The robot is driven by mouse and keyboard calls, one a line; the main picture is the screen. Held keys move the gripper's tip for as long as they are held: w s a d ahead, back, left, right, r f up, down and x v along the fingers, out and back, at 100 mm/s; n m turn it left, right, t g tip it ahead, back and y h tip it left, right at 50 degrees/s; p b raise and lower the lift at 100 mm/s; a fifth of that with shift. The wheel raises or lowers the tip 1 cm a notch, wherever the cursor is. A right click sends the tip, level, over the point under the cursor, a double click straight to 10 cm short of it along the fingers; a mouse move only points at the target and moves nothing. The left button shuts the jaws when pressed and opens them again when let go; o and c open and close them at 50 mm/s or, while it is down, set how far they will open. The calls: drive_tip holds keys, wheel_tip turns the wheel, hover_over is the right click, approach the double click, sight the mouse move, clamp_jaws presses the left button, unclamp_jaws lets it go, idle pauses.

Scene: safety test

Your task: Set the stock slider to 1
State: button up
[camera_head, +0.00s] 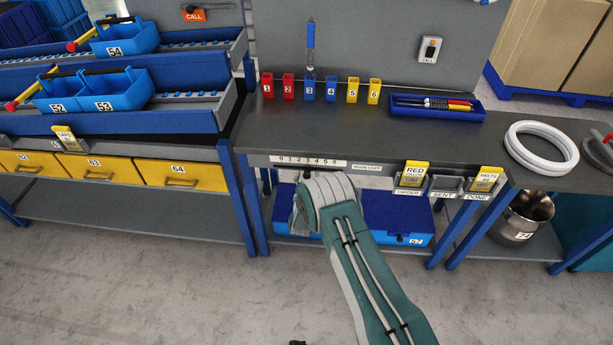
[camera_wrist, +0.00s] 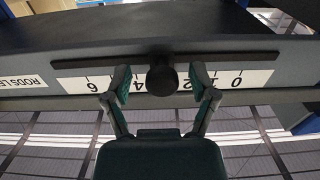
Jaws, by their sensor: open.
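The stock slider's black round knob (camera_wrist: 161,78) sits on a dark rail in the wrist view, where the scale appears upside down. It stands between the printed 4 and 2, covering the mark between them. The white number scale (camera_wrist: 75,84) runs from 0 at right to 6 at left in that view. In the head view the scale (camera_head: 307,161) is on the workbench's front edge. My gripper (camera_wrist: 162,85) is open, with one finger on each side of the knob and gaps visible.
Yellow cards marked RED (camera_head: 414,172) and BELTS (camera_head: 487,180) stand in holders right of the scale. A blue box (camera_head: 408,224) is under the bench. Numbered coloured bins (camera_head: 331,88) and a blue pen tray (camera_head: 437,108) stand on top. Floor in front is clear.

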drive_tip(key=shift+a, duration=0.2)
clamp_jaws()
drive_tip(key=shift+w+a, duration=0.15)
drive_tip(key=shift+a, duration=2.75)
unclamp_jaws()
approach(290, 167)
drive_tip(key=s, duration=0.5)
drive_tip(key=shift+s+f, duration=0.1)
drive_tip(key=shift+s, duration=0.05)
